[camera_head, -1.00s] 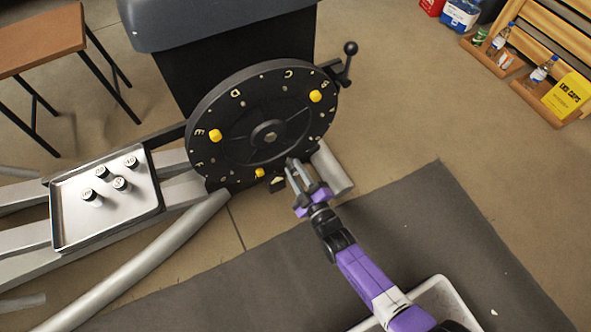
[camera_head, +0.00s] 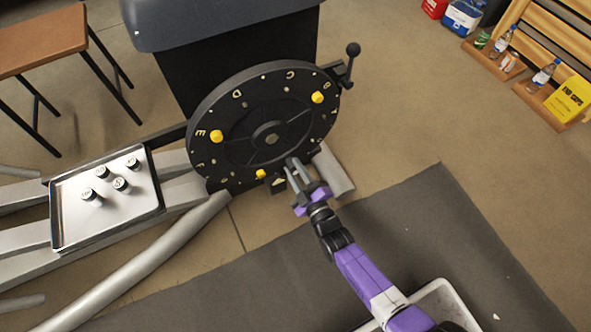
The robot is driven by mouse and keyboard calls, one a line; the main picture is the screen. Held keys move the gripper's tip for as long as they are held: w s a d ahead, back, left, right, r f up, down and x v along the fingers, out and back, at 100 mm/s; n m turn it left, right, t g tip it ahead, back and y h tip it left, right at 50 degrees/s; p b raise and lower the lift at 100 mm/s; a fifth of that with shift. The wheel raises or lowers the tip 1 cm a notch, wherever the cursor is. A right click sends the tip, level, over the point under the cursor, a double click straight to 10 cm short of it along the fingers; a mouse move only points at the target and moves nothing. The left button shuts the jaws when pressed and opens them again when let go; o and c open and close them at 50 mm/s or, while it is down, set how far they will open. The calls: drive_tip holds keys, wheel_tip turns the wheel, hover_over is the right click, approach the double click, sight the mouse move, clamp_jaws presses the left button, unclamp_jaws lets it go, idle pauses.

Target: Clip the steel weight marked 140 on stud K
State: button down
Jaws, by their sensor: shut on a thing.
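A black disc (camera_head: 235,118) with letters and small studs round its rim stands upright on a machine. Letters B, C, D and E can be read along its upper and left rim; I cannot make out K. Yellow caps sit on the disc at upper right (camera_head: 317,97), left (camera_head: 216,136) and bottom (camera_head: 261,174). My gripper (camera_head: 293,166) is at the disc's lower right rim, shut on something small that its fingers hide.
A black ball-ended lever (camera_head: 350,64) sticks out at the disc's upper right. Grey rails (camera_head: 186,178) and a tube (camera_head: 140,262) run at left. A brown-topped stool (camera_head: 38,38) stands at upper left. A wooden rack (camera_head: 546,45) with bottles is at upper right. The floor right of the disc is clear.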

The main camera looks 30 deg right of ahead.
drive_tip(key=c, duration=1.1)
unclamp_jaws()
drive_tip(key=s+p, duration=0.2)
drive_tip(key=s, duration=0.5)
drive_tip(key=shift+s, duration=0.4)
